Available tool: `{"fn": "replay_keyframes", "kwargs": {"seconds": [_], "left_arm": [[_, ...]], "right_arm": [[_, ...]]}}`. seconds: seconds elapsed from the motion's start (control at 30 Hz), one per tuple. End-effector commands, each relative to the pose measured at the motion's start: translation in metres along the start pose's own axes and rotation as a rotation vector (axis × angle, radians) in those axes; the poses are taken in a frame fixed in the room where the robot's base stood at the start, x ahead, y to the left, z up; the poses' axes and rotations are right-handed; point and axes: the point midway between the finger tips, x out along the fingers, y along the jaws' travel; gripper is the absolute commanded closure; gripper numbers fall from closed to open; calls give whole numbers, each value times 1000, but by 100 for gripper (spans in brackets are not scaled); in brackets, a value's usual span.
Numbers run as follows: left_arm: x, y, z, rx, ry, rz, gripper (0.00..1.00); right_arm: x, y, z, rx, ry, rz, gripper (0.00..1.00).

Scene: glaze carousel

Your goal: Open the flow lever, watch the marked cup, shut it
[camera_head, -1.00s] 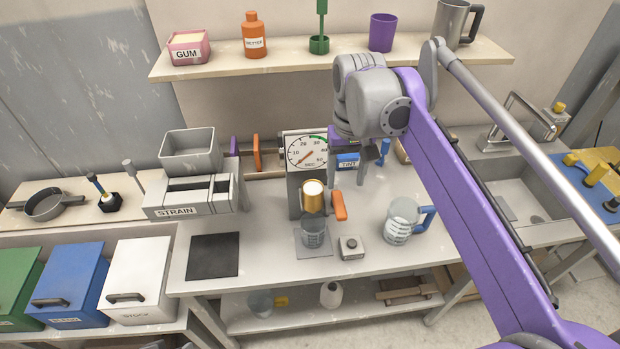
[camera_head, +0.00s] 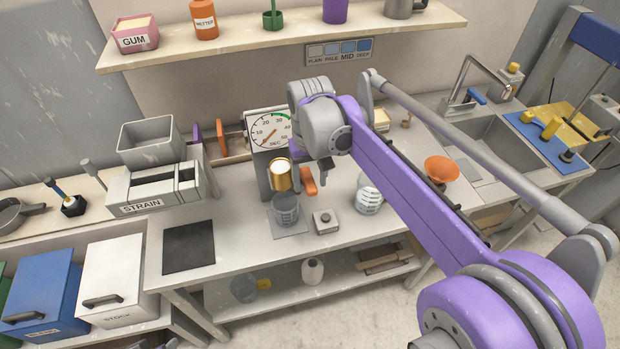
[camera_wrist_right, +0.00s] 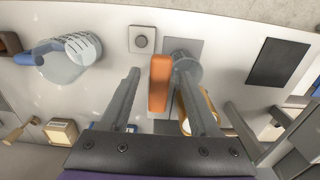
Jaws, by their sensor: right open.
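The orange flow lever (camera_head: 309,182) hangs at the right side of the brass cylinder (camera_head: 279,176) on the dispenser, below the round dial (camera_head: 270,130). The clear marked cup (camera_head: 286,211) stands upright under the cylinder; I see no liquid in it. My right gripper (camera_head: 323,174) is open, close to the lever's right in the head view. In the right wrist view, the lever (camera_wrist_right: 160,84) shows between the two spread fingers, nearer the right one; I cannot tell whether either touches it. The cup (camera_wrist_right: 186,68) is partly behind the right fingertip. My left gripper is not in view.
A clear jug (camera_head: 368,196) with a blue handle in the wrist view stands to the right, partly behind my arm. A small grey button box (camera_head: 325,221) sits in front. A dark mat (camera_head: 188,247) and the strain box (camera_head: 150,190) are to the left.

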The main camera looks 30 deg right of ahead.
Motion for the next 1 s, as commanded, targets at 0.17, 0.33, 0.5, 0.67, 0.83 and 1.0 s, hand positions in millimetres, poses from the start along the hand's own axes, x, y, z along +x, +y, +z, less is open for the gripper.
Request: {"fn": "replay_keyframes", "kwargs": {"seconds": [0.17,0.33,0.5,0.67,0.83,1.0], "left_arm": [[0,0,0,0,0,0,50],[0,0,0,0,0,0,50],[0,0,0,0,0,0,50],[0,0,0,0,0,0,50],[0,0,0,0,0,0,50],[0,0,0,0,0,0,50]], "right_arm": [[0,0,0,0,0,0,39],[0,0,0,0,0,0,70],[0,0,0,0,0,0,100],[0,0,0,0,0,0,100],[0,0,0,0,0,0,100],[0,0,0,0,0,0,100]]}}
